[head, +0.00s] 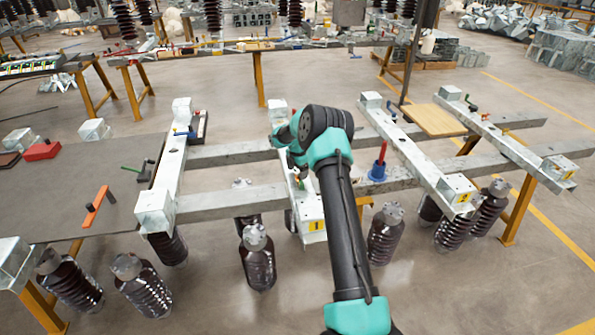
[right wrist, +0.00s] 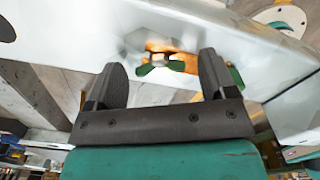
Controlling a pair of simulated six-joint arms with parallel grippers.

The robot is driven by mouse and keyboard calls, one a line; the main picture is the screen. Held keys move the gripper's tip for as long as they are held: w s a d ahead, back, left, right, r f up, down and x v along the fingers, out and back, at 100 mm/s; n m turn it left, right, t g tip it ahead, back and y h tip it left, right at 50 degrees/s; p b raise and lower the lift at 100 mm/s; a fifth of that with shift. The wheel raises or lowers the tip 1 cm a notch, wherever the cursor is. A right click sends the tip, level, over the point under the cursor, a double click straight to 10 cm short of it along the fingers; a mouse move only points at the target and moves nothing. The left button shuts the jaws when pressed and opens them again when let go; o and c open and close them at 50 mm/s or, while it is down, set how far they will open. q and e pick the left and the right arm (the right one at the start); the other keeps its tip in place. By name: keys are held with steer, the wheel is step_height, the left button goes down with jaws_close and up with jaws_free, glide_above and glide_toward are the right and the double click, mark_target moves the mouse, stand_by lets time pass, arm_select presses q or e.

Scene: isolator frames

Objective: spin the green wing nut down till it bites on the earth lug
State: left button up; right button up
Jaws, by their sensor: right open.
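The green wing nut (right wrist: 146,70) shows in the right wrist view on a silver stud, its wings spread left and right. A copper-orange strip, which looks like the earth lug (right wrist: 160,46), lies right behind it against the pale metal beam. I cannot tell whether nut and lug touch. My right gripper (right wrist: 160,74) is open, one finger on each side of the wing nut with gaps between. My left gripper is out of view.
In the head view, a red screwdriver stands in a blue holder (head: 377,172) right of my arm. Other metal beams (head: 163,180) lie across the rails, with brown insulators (head: 257,262) below. An orange-handled tool (head: 97,206) lies on the grey table (head: 105,165) at left.

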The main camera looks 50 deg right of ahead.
steer(key=shift+c, duration=0.4)
steer(key=c, duration=0.9)
steer(key=shift+o, duration=0.2)
steer(key=shift+m, duration=0.4)
steer(key=m, duration=0.8)
steer(key=shift+m, duration=0.4)
steer(key=m, duration=0.3)
steer(key=shift+m, duration=0.4)
steer(key=m, duration=0.3)
steer(key=shift+m, duration=0.3)
steer(key=m, duration=0.6)
steer(key=shift+m, duration=0.4)
